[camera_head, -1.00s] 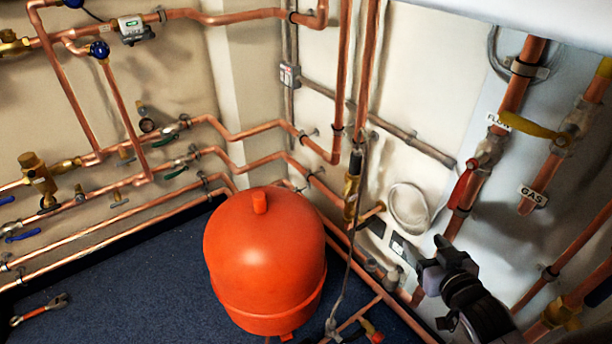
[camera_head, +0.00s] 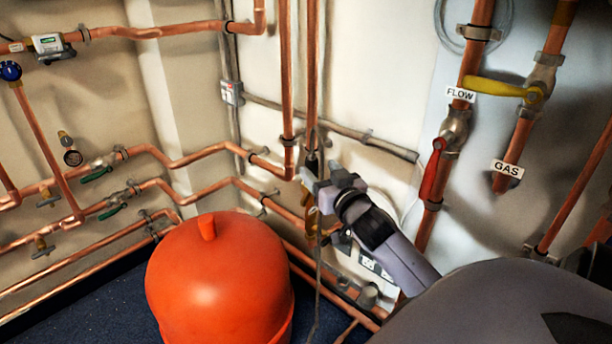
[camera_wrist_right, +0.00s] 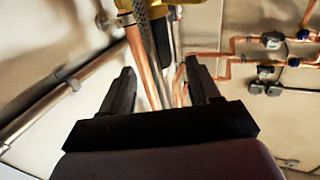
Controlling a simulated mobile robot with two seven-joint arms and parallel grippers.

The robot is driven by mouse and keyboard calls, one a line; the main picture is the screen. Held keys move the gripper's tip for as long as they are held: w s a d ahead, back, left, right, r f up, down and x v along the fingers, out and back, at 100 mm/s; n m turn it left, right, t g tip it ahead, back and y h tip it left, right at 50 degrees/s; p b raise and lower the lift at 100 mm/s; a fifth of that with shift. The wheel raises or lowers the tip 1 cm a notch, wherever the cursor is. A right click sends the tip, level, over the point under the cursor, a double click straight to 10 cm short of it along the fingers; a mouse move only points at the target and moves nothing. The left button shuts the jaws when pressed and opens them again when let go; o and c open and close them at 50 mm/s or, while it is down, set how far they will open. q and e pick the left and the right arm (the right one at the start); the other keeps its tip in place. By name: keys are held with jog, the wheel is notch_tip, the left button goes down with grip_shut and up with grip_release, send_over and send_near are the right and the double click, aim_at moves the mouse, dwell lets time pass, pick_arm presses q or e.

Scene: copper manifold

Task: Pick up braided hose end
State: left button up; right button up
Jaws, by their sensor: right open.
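A thin grey hose (camera_head: 318,288) hangs below a brass fitting (camera_head: 310,222) on the wall pipes in the head view. In the right wrist view a braided grey hose (camera_wrist_right: 147,48) runs beside a copper pipe, beyond and between my fingers. I cannot tell where its free end is. My right gripper (camera_head: 322,180) is in front of the brass fitting and hides part of it and of the hose. It is open and empty, and its two fingers show apart in the wrist view (camera_wrist_right: 160,72). My left gripper is not in view.
A red expansion tank (camera_head: 218,285) stands on the dark blue floor to the left of my right gripper. Copper pipes (camera_head: 200,155) run along the wall around it. A red-handled valve (camera_head: 433,172) and a yellow-handled valve (camera_head: 500,89) are to the right.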

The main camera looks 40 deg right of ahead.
aim_at(315, 167)
jog(key=x, duration=0.1)
jog(key=b+x, duration=0.1)
jog(key=x, duration=0.2)
jog(key=shift+f, duration=0.25)
jog(key=shift+w+d+b, duration=0.2)
jog(key=shift+w+b, duration=0.1)
jog(key=shift+w, duration=0.35)
jog(key=c, duration=1.1)
